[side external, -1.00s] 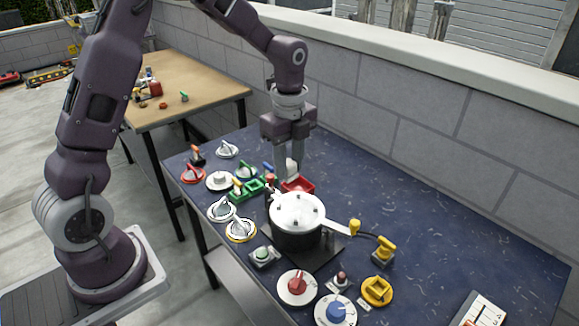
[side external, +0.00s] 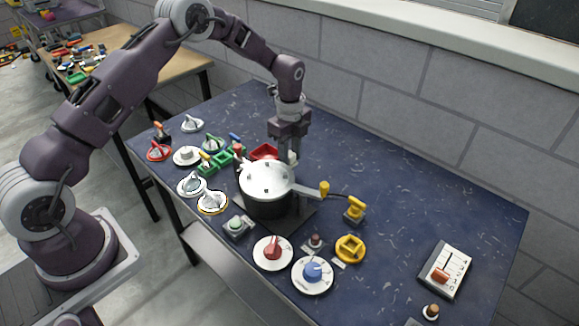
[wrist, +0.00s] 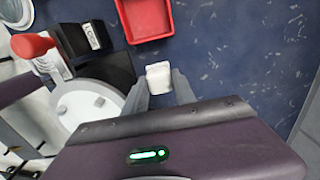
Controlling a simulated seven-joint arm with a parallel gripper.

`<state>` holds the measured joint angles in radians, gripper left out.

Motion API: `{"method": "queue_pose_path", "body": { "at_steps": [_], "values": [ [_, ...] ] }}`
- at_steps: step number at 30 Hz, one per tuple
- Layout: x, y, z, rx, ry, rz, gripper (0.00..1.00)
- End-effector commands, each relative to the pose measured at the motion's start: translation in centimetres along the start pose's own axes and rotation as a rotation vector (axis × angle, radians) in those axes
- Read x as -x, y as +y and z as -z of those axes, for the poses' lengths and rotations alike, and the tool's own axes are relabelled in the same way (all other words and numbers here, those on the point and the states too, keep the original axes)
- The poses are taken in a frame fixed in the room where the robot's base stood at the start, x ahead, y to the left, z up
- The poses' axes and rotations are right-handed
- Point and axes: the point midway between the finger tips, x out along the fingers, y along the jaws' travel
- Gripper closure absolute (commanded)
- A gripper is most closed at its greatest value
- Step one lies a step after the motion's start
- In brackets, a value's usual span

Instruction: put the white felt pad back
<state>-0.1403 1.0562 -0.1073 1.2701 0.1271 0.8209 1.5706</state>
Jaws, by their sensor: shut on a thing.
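The white felt pad (wrist: 158,78) is a small white block between my fingertips in the wrist view. My gripper (side external: 287,158) points down behind the pot in the side view and is shut on the pad, which shows there as a small pale patch (side external: 293,157). The fingertips also show in the wrist view (wrist: 160,88). A shallow red tray (side external: 264,151) is just left of my gripper; in the wrist view (wrist: 130,36) it lies beyond the pad, apart from it. I cannot tell how high the pad is above the table.
A slider panel (side external: 445,270) lies far right. The blue table (side external: 370,170) is clear behind and right.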

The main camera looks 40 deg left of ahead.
Motion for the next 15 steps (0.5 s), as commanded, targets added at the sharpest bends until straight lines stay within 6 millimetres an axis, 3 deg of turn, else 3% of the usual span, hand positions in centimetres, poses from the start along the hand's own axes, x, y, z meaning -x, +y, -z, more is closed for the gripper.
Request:
{"method": "queue_pose_path", "body": {
  "at_steps": [6, 15],
  "values": [
    [-3.6, 0.1, 0.0, -0.001, 0.000, -0.002, 1.00],
    [-3.9, 0.0, 0.0, -0.001, 0.000, 0.000, 1.00]
  ]
}}
